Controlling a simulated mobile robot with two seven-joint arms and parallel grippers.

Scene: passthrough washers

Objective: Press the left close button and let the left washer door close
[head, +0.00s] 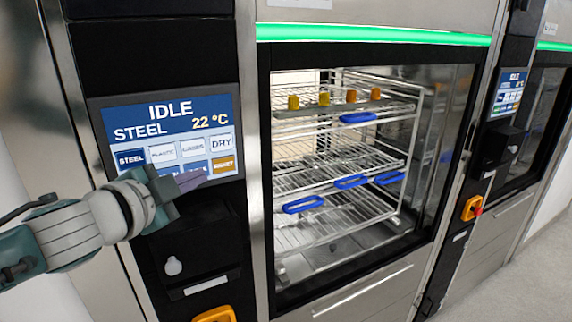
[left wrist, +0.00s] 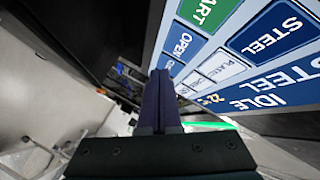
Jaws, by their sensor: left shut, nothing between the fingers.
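The left washer's control screen (head: 165,130) reads IDLE, STEEL, 22 °C. My left gripper (head: 203,179) is shut and empty, its dark fingertips in front of the lower button row, just left of the orange button (head: 223,164). In the left wrist view the shut fingers (left wrist: 161,78) point at the panel beside the OPEN button (left wrist: 180,46). A button starting with C (left wrist: 168,65), next to OPEN, is partly hidden by the fingertips. I cannot tell whether they touch it. The left washer's chamber (head: 345,190) shows clearly through its doorway; I cannot tell whether glass covers it. My right gripper is not in view.
Wire racks with blue handles (head: 303,204) and several orange and yellow pieces (head: 350,96) stand inside the chamber. A green light strip (head: 375,35) runs above it. A second washer's screen (head: 510,92) is at the right. An orange switch (head: 214,315) sits below the left panel.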

